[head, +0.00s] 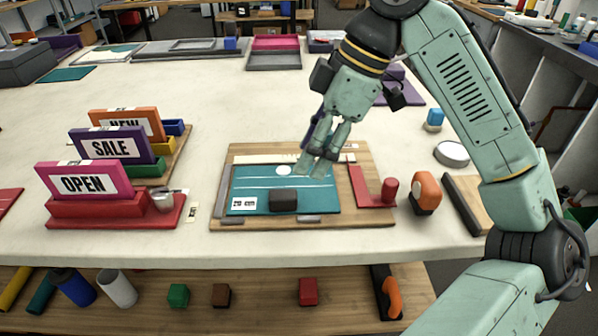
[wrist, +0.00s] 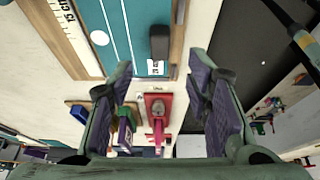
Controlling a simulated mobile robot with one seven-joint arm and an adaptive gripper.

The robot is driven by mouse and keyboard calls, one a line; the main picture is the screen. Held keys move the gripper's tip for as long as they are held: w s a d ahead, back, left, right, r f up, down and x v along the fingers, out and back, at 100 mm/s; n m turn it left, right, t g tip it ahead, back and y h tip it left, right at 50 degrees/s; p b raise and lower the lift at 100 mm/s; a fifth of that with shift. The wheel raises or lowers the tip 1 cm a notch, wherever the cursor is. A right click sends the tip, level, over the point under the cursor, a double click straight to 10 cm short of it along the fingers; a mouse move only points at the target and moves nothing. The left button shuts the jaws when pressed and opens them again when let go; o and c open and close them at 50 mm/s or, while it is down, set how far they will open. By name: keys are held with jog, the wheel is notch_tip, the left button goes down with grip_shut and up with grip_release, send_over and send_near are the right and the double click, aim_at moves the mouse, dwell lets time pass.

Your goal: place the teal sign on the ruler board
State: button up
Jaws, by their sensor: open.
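The teal sign (head: 255,178) is a flat teal sheet with white lines, a white disc (head: 283,170) and a small white label (head: 243,204). It lies on the wooden ruler board (head: 362,216), and a black block (head: 283,199) rests on its near part. The pale ruler strip (head: 265,159) runs along the board's far side. My gripper (head: 316,172) is open and empty, and appears over the sign's far right part, hiding some of it. In the wrist view, part of the sign (wrist: 112,24) shows beyond the open fingers (wrist: 159,63).
A red L-shaped piece (head: 370,198) is at the board's right side. An orange-and-black object (head: 425,193) and a white round puck (head: 452,154) stand farther right. OPEN (head: 85,182), SALE (head: 112,146) and NEW (head: 128,122) signs stand at left.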

jog(key=shift+v, duration=1.2)
